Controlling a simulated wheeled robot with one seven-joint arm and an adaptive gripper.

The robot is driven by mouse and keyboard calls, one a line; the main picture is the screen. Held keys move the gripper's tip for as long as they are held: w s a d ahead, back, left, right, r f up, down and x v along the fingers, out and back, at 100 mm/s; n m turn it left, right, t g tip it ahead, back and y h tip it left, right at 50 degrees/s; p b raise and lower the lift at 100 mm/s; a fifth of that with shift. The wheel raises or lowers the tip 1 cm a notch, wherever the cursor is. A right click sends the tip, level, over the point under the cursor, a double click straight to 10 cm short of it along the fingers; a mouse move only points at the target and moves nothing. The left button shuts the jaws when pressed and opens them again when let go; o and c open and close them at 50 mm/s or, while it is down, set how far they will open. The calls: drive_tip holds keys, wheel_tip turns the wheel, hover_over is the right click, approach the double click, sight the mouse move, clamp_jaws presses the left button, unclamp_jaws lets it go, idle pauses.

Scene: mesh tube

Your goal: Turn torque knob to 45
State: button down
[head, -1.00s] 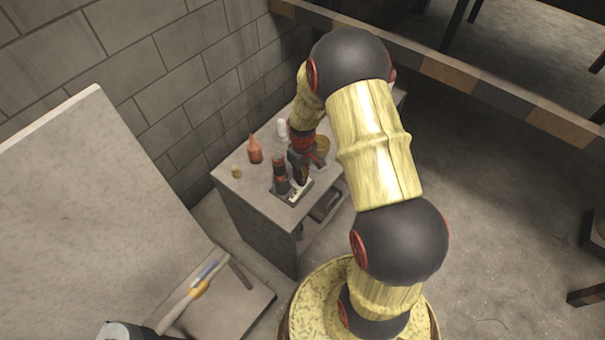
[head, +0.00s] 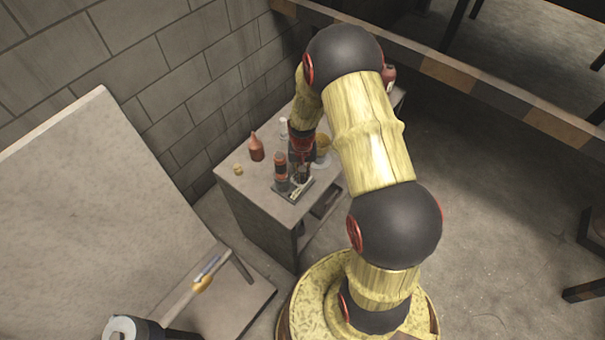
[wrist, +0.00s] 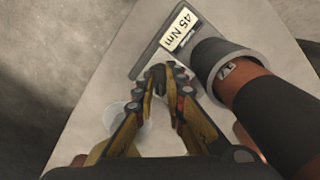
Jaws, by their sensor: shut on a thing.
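The torque device is a flat grey plate (head: 296,195) on the workbench; it also shows in the wrist view (wrist: 205,27). Its white label (wrist: 179,29) reads "45 Nm". A dark knob (wrist: 157,76) stands at the near end of the plate. My gripper (wrist: 165,82) is shut on this knob, with the fingers partly hiding it. In the head view my gripper (head: 301,172) is small, dark and over the plate. An upright black and orange cylinder (wrist: 240,85) with a grey collar stands just right of the knob; it also shows in the head view (head: 280,170).
A red bottle (head: 256,150), a small yellow piece (head: 238,169) and a white bottle (head: 284,127) stand on the grey workbench (head: 250,205). A yellow round thing (head: 323,146) lies behind my gripper. A block wall (head: 150,60) borders the bench.

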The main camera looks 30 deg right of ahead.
sight(302, 177)
drive_tip(key=shift+m, duration=0.3)
drive_tip(key=c, duration=1.9)
unclamp_jaws()
drive_tip(key=shift+o, duration=0.3)
wheel_tip(302, 177, up, 12)
